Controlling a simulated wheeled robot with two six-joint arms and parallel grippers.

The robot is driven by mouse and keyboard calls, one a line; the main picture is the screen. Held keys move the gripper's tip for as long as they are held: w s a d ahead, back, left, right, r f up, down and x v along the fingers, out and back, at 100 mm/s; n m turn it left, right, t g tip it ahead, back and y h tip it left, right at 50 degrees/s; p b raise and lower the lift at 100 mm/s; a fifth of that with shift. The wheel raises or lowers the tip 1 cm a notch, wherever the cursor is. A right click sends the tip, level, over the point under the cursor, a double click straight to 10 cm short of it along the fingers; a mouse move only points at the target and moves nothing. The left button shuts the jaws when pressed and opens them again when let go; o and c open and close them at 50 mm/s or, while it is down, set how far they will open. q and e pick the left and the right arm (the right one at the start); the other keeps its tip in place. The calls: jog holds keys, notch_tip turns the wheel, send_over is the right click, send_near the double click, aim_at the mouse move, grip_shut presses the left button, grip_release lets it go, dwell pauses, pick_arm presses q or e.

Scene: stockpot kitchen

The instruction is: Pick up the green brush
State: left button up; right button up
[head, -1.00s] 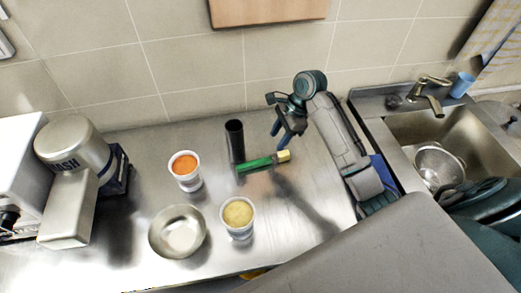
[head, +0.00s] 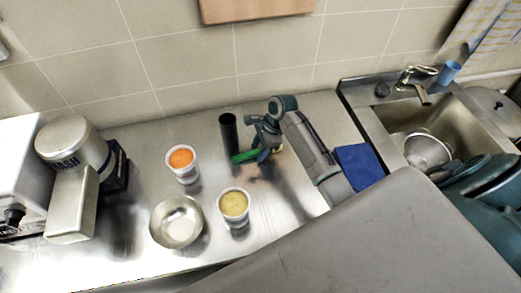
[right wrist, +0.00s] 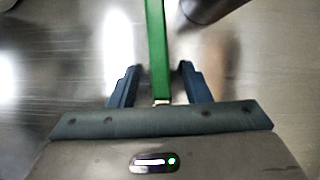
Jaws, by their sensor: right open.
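The green brush (head: 243,157) lies on the steel counter at the foot of the black cylinder (head: 229,134). In the head view its right end is partly hidden by my right gripper (head: 264,154). In the right wrist view the brush's green handle (right wrist: 158,45) runs down between the two blue fingers of my right gripper (right wrist: 156,82), with a gap on each side. The gripper is open and points down over the brush. The black cylinder's base (right wrist: 205,8) shows at the top of that view. My left gripper is not in view.
On the steel counter (head: 120,235) stand a cup with orange contents (head: 182,165), a cup with yellow contents (head: 234,207) and a metal bowl (head: 177,222). A blue cloth (head: 359,166) lies near the sink (head: 394,118). A mixer (head: 75,150) stands at left.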

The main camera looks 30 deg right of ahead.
grip_shut()
jog(key=shift+r, duration=0.1)
